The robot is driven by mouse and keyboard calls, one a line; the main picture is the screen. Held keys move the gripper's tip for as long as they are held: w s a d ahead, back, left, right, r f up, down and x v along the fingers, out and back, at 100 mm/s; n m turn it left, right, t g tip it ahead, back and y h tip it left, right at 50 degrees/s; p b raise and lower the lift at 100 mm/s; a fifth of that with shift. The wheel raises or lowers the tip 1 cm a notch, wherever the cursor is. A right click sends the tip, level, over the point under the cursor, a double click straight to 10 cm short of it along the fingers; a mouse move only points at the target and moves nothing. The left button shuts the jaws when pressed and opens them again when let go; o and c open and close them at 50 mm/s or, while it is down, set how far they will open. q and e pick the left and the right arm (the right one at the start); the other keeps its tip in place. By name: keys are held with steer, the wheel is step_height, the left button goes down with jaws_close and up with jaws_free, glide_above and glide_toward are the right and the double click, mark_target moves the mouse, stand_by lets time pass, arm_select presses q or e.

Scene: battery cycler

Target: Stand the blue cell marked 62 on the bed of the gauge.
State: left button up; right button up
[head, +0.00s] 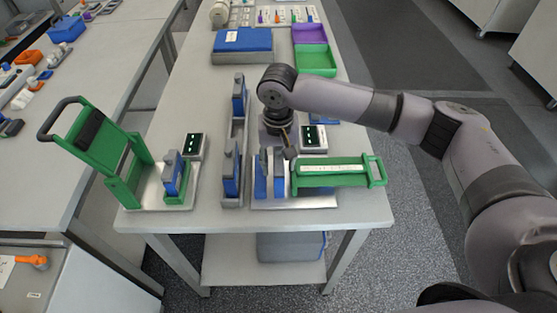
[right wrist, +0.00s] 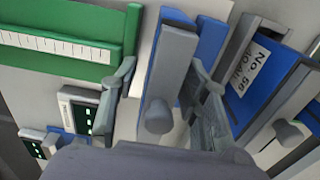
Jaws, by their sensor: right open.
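Two green-handled fixtures stand on the table. The right one (head: 330,173) has its green handle lying flat; the left one (head: 101,150) has its handle raised and a blue cell (head: 172,177) standing in it. A blue cell with a grey terminal (right wrist: 161,75) stands at the right fixture, between the fingers of my open right gripper (right wrist: 165,92). The gripper (head: 283,153) also shows in the head view, low over that fixture. I cannot read a number on this cell, nor find 62 on any cell. My left gripper is out of view.
Small displays (head: 193,146) (head: 314,138) stand behind the fixtures. Purple (head: 310,34) and green trays (head: 316,60) lie farther back.

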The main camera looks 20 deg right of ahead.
step_height(320, 180, up, 12)
steer(key=shift+r+b, duration=0.15)
steer(key=shift+b, duration=0.75)
